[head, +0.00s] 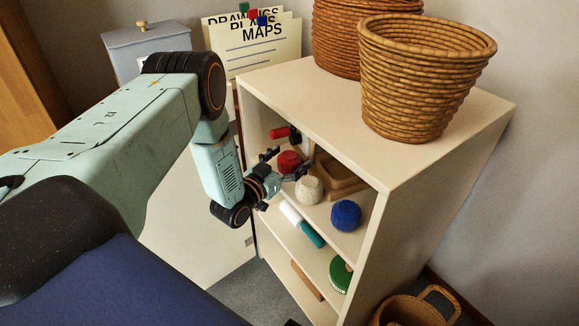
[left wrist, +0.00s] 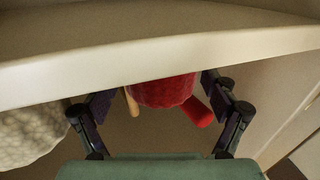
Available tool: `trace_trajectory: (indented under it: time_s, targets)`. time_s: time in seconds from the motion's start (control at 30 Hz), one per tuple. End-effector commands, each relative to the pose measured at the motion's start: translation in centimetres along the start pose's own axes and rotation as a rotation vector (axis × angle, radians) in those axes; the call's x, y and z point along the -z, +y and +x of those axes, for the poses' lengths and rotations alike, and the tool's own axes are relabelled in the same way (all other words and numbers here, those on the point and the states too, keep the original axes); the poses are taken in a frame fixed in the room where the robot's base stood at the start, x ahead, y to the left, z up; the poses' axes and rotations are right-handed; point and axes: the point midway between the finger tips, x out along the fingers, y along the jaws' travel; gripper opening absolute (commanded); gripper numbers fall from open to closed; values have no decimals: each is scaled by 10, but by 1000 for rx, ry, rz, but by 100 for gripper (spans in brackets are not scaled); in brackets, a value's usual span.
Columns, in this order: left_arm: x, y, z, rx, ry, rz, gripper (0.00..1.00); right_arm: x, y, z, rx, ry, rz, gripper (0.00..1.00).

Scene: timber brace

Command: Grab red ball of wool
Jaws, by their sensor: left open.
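The red ball of wool (head: 290,161) sits on the upper shelf of the cream bookcase, towards the left. In the left wrist view the red ball (left wrist: 166,93) shows between my fingers, its upper part hidden by the shelf board's edge. My left gripper (head: 286,166) reaches into the shelf opening with its fingers spread on either side of the ball. It is open and holds nothing. Whether a finger touches the ball I cannot tell. My right gripper is in neither view.
A cream-white wool ball (head: 309,189) sits close beside the gripper, also at left in the wrist view (left wrist: 28,135). A blue ball (head: 346,215) is further right. A red-handled tool (head: 280,132) lies behind. The bookcase top (head: 300,95) overhangs the opening; baskets (head: 420,85) stand on it.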

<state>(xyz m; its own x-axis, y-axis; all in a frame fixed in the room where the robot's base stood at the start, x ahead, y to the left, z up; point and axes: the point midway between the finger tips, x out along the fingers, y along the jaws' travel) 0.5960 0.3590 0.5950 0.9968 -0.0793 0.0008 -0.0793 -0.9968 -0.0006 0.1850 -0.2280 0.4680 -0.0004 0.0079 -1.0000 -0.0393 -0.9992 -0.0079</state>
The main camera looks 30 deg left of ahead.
Motion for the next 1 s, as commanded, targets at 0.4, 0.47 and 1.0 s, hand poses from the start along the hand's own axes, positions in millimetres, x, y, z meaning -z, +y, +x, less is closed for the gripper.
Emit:
trace_trajectory:
  time_s: [0.4, 0.47, 1.0]
  targets:
    - [0, 0, 1, 1, -1, 0, 70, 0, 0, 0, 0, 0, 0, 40]
    - [0, 0, 1, 1, -1, 0, 65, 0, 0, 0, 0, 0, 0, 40]
    - [0, 0, 1, 1, -1, 0, 26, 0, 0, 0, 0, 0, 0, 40]
